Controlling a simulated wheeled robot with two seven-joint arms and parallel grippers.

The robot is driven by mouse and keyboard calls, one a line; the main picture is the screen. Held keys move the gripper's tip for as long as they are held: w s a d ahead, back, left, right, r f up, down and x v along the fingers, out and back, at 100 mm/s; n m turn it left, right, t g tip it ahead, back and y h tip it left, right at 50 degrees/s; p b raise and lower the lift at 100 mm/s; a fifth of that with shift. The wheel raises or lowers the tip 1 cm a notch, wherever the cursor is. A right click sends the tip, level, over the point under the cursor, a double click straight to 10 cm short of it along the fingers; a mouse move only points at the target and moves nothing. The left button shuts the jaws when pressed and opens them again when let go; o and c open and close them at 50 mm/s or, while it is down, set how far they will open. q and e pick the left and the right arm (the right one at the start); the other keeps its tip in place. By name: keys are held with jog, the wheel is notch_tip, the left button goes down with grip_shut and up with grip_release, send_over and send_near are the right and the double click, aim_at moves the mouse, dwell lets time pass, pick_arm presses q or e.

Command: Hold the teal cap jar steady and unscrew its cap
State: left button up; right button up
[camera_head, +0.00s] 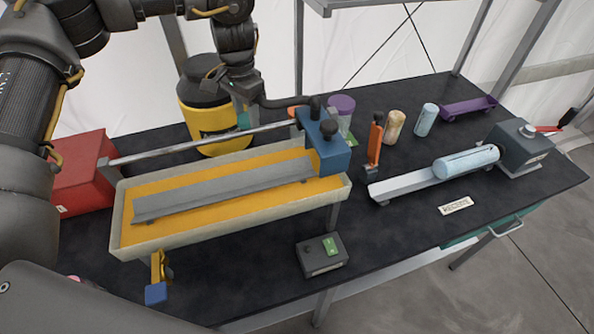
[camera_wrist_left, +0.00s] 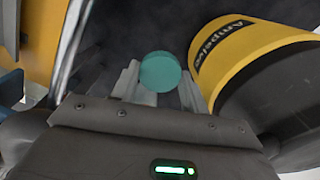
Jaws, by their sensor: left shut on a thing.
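The teal cap (camera_wrist_left: 160,72) shows as a round disc between the fingers of my left gripper (camera_wrist_left: 160,84) in the left wrist view. The fingers are shut on the teal cap jar, one on each side. The jar's body is hidden below the cap, so I cannot tell how the cap sits on it. My right gripper is not in view.
The yellow jar with a black lid (camera_head: 208,118) stands close by the left gripper. A long tray (camera_head: 125,225) with a blue block (camera_head: 335,158) lies in front. A red box (camera_head: 82,175) is at left. A purple-lidded jar (camera_head: 341,104) stands behind the blue block.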

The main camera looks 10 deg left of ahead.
pick_arm(q)
jog(key=shift+s, duration=0.15)
notch_tip(320, 180, down, 13)
jog(key=shift+s+r+p, duration=0.1)
jog(key=shift+r+p, duration=0.05)
jog(key=shift+p, duration=0.45)
jog(key=shift+f, duration=0.45)
notch_tip(320, 180, down, 4)
jog(key=shift+f, duration=0.1)
jog(key=o, duration=1.1)
jog(key=shift+f, duration=0.1)
